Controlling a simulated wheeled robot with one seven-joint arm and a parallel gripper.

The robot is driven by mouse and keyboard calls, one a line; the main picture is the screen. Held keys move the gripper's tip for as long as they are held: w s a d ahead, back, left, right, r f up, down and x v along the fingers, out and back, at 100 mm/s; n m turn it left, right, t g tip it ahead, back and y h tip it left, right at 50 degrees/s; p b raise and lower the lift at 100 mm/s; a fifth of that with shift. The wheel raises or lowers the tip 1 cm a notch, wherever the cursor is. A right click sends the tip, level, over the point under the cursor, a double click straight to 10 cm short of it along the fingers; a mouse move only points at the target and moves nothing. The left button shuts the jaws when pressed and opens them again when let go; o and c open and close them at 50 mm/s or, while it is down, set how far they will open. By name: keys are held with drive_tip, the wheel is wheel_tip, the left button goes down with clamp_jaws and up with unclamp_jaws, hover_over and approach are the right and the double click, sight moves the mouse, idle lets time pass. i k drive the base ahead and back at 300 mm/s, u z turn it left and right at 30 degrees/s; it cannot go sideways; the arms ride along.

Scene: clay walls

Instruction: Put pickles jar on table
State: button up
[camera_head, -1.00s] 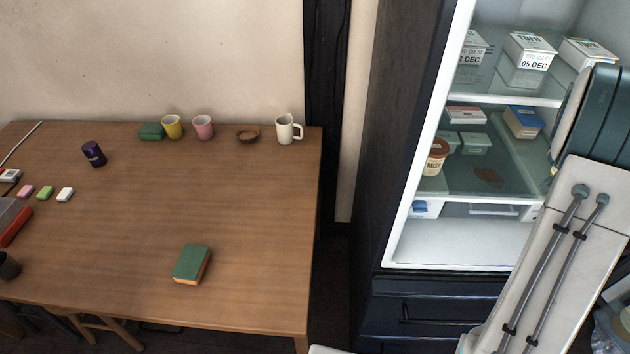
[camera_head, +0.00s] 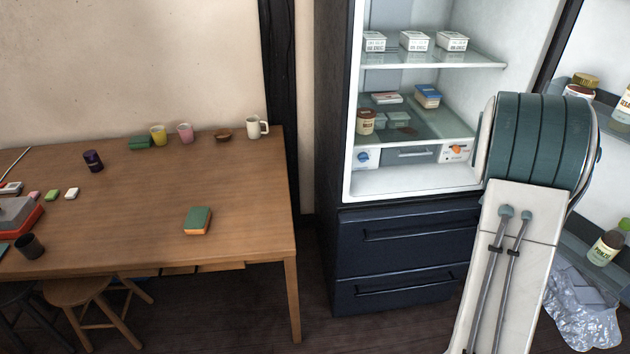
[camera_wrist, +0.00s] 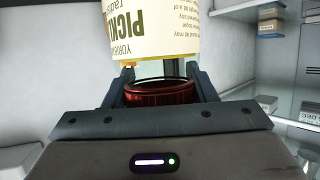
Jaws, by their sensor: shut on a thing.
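The pickles jar (camera_wrist: 150,35), with a cream label reading "PICKL…", fills the upper middle of the wrist view. It appears upside down there, with its dark red lid (camera_wrist: 162,93) low between the fingers. My gripper (camera_wrist: 165,74) is shut on the jar at the lid end. In the head view my own arm stands in front of the fridge's right side, and the gripper and jar do not show. The wooden table (camera_head: 140,222) stands at the left of the head view.
The fridge (camera_head: 400,183) is open, with tofu boxes and a brown-lidded tub (camera_head: 366,122) on its shelves. Door shelves hold bottles (camera_head: 607,245) at right.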

sight(258, 215)
drive_tip(key=k, duration=0.3)
drive_tip(key=z, duration=1.4)
drive_tip(key=k, duration=0.65)
drive_tip(key=u, duration=1.35)
drive_tip(key=i, duration=0.95)
drive_tip(key=z, duration=0.05)
